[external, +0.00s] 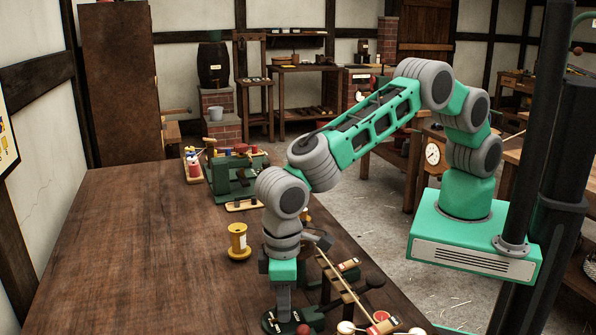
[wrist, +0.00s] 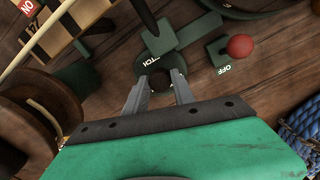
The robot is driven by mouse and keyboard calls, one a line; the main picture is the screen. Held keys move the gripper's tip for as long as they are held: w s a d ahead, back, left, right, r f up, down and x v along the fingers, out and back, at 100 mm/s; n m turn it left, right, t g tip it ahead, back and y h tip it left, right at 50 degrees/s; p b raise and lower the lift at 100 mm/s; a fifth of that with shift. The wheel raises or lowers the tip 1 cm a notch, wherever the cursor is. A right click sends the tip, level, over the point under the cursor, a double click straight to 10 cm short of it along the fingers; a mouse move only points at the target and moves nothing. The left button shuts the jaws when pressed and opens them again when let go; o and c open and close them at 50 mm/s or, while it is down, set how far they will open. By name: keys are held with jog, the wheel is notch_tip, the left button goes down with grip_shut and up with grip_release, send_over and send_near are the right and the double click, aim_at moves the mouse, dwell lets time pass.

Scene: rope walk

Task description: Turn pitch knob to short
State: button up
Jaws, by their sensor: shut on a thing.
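The pitch knob (wrist: 160,80) is a dark round knob in the wrist view, at the near end of a green plate (wrist: 160,42) with partly visible white lettering that seems to read PITCH. My gripper (wrist: 162,84) has one finger on each side of the knob and is shut on it. In the external view my gripper (external: 283,312) points straight down at the green base near the table's front edge; the knob is hidden there. I cannot make out a "short" mark or the knob's pointing direction.
A red ball knob (wrist: 239,46) on a green plate marked OFF stands close by on the right. Blue rope (wrist: 302,124) lies at the lower right and a wooden spool (wrist: 28,125) at the left. A yellow spool (external: 238,242) stands on the table, which is clear at left.

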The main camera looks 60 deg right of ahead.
grip_shut()
jog(key=shift+m, duration=0.3)
jog(key=m+b, duration=0.1)
jog(key=m, duration=0.2)
jog(key=shift+m+b, duration=0.3)
jog(key=shift+b, duration=0.05)
jog(key=m+b, duration=0.1)
jog(key=m, duration=0.3)
jog(key=shift+m, duration=0.3)
jog(key=o, duration=0.8)
grip_release()
jog(key=shift+o, duration=0.2)
